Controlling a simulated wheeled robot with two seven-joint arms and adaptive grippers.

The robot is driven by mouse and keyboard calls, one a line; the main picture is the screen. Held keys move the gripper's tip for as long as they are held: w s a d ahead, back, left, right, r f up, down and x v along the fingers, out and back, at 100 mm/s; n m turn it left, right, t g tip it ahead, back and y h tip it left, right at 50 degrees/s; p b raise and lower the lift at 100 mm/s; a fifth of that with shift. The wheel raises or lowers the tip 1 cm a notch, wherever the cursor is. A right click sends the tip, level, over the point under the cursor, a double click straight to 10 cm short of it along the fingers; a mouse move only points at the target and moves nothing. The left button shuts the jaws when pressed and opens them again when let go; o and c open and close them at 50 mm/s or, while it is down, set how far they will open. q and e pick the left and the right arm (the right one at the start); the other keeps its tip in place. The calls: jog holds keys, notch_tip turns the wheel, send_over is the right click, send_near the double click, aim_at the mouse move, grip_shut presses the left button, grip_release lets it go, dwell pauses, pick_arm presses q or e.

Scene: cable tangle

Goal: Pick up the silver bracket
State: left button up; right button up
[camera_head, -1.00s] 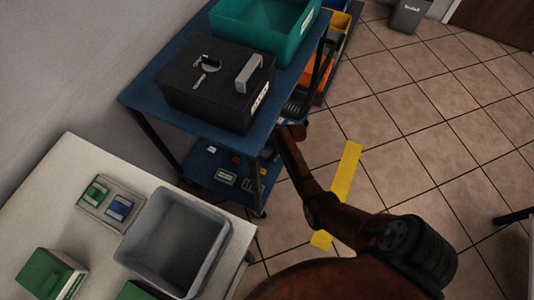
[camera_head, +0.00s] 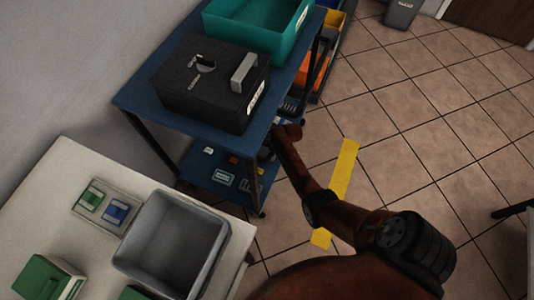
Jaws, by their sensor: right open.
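A silver-grey, angular piece (camera_head: 244,70) stands on the lid of a black box (camera_head: 203,108); it looks like a bracket or a handle, and I cannot tell which. The box sits on the upper shelf of the blue cart (camera_head: 140,99). My right arm reaches in from the bottom right toward the cart's near side. My right gripper (camera_head: 270,148) is small, dark and partly hidden at the end of that arm, by the lower shelf. It is open, below and apart from the silver piece. My left gripper is not in view.
A teal bin (camera_head: 268,38) stands behind the black box. Small parts lie on the cart's lower shelf (camera_head: 203,179). A white table (camera_head: 40,205) at lower left holds a grey bin (camera_head: 222,246) and green items (camera_head: 48,279). Tiled floor at right is mostly clear, with yellow tape (camera_head: 342,178).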

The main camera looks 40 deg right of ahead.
jog(key=shift+c, duration=0.7)
jog(key=shift+s+d, duration=0.1)
jog(key=shift+s, duration=0.05)
jog(key=c, duration=1.2)
jog(key=shift+o, duration=0.2)
